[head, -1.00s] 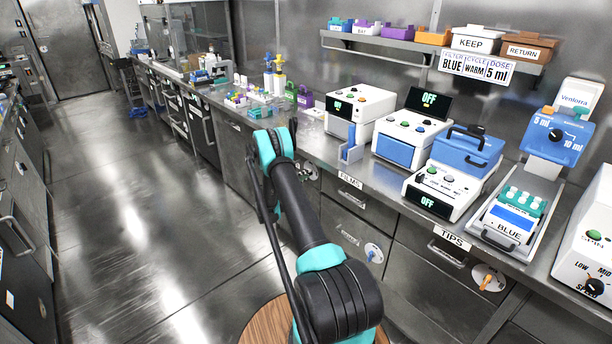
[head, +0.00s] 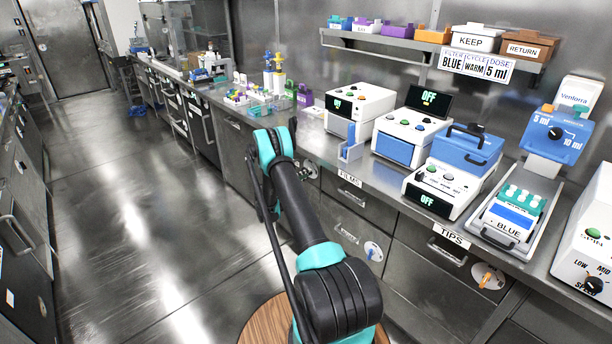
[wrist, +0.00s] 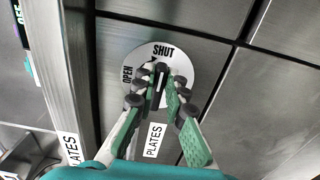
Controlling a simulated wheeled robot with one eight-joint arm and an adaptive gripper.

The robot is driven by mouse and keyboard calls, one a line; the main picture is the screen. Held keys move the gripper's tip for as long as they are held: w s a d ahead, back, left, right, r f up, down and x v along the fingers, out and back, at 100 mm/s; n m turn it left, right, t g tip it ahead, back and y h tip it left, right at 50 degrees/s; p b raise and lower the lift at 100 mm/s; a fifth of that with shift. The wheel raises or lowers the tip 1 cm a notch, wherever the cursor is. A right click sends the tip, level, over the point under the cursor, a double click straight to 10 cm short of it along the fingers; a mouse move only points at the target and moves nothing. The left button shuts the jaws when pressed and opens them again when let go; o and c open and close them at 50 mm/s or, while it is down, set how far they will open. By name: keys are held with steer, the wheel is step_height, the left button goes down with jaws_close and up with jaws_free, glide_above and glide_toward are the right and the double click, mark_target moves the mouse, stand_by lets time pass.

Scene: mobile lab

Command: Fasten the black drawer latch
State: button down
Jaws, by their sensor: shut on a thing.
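The black drawer latch (wrist: 161,76) is a short bar on a white round plate (wrist: 184,62) marked OPEN and SHUT, on a metal drawer front. The bar points up in the wrist view, close to the word SHUT. My gripper (wrist: 166,90) is shut on the latch, with one fingertip on each side of it. The fingers hide the lower part of the plate. In the head view the plate (head: 312,167) shows small beyond my arm, and the latch itself is hard to make out there.
A PLATES label (wrist: 154,140) is on the drawer front below the latch. Other drawers have a blue latch (head: 373,252) and an orange latch (head: 487,277). Drawer handles (head: 349,199) stick out nearby. The floor to the left (head: 130,220) is clear.

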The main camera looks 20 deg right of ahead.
steer(key=c, duration=1.6)
jaws_free()
steer(key=shift+o, duration=0.2)
steer(key=shift+a, duration=0.1)
steer(key=v, duration=1.1)
steer(key=shift+s+a, duration=0.15)
steer(key=shift+a, duration=0.2)
